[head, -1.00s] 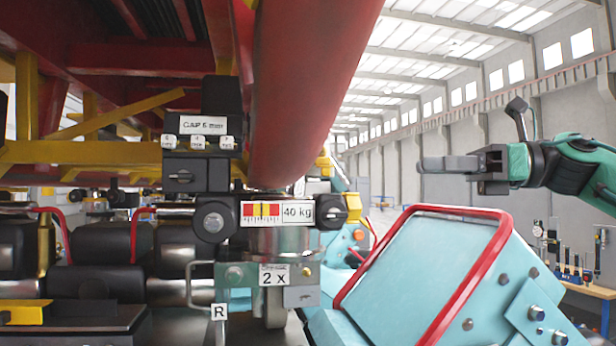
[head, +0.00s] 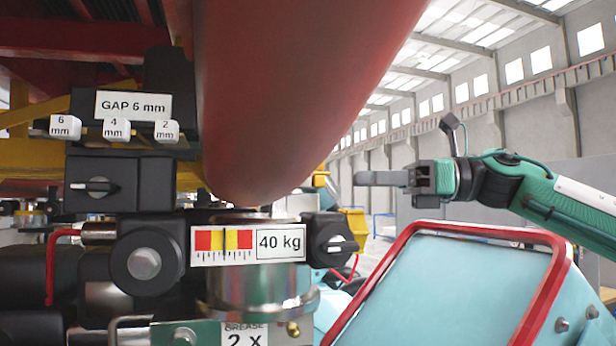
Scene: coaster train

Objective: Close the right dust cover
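My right gripper (head: 372,178) reaches in from the right, in the air above a turquoise box with a red tubular rim (head: 450,285). Its grey fingers point left and overlap side-on, so any gap is hidden. It holds nothing visible and is apart from the box and the unit. No part is marked as the right dust cover, and I cannot tell which piece it is. A metal bracket labelled "GREASE 2 x" (head: 238,336) shows at the bottom edge, cut off, below a metal cylinder (head: 255,290). My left gripper is not in view.
A black unit with a "GAP 6 mm" label (head: 133,106), several white buttons and a knob (head: 97,187) stands at left. A large red tube (head: 300,90) hangs overhead. Open air surrounds my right gripper.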

